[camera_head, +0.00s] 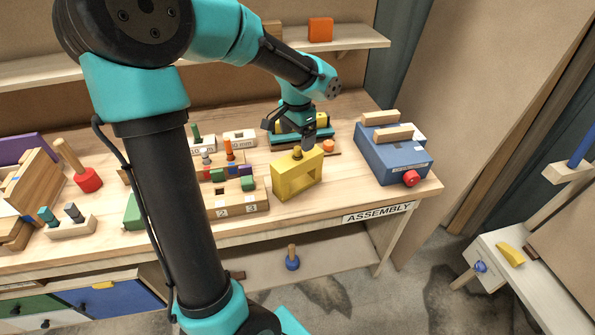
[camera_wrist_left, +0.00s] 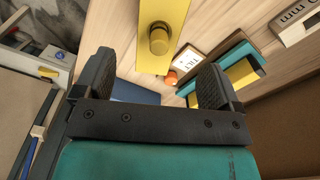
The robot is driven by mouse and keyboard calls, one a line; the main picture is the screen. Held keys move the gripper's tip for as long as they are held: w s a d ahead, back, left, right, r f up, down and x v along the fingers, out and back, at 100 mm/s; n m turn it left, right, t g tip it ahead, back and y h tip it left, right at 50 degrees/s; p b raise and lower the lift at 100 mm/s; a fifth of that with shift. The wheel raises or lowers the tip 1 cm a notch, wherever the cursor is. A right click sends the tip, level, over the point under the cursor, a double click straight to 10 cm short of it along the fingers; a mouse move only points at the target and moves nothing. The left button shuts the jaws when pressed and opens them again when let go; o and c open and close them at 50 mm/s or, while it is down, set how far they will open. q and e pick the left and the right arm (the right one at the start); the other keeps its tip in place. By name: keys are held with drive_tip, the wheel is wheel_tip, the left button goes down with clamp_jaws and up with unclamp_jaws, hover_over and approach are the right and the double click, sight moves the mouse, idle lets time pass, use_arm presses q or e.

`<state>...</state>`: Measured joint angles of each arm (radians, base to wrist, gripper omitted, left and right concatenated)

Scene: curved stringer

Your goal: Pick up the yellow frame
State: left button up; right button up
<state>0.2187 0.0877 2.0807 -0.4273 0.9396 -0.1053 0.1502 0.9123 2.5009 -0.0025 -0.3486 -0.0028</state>
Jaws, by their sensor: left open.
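The yellow frame (camera_head: 284,172) stands upright on the workbench, left of the blue box, with a knob on its top. In the left wrist view the yellow frame (camera_wrist_left: 151,15) shows from above, with its knob pointing toward the camera. My left gripper (camera_head: 306,140) is above and just behind the yellow frame. In the left wrist view the jaws of my left gripper (camera_wrist_left: 157,75) are spread wide with nothing between them, and the knob lies beyond the fingertips. My right gripper is not in view.
A blue box (camera_head: 395,160) with wooden handles and a red knob stands to the right. A teal tray (camera_head: 310,136) with yellow parts lies behind the frame. A numbered wooden block (camera_head: 235,204) stands close on the left. The bench is clear in front right of the frame.

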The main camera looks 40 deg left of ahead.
sight(297, 156)
use_arm(q)
drive_tip(key=shift+f, duration=1.4)
drive_tip(key=shift+f, duration=2.65)
drive_tip(key=shift+c, duration=0.2)
drive_tip(key=shift+r, duration=0.1)
drive_tip(key=c, duration=1.5)
drive_tip(key=shift+c, duration=0.2)
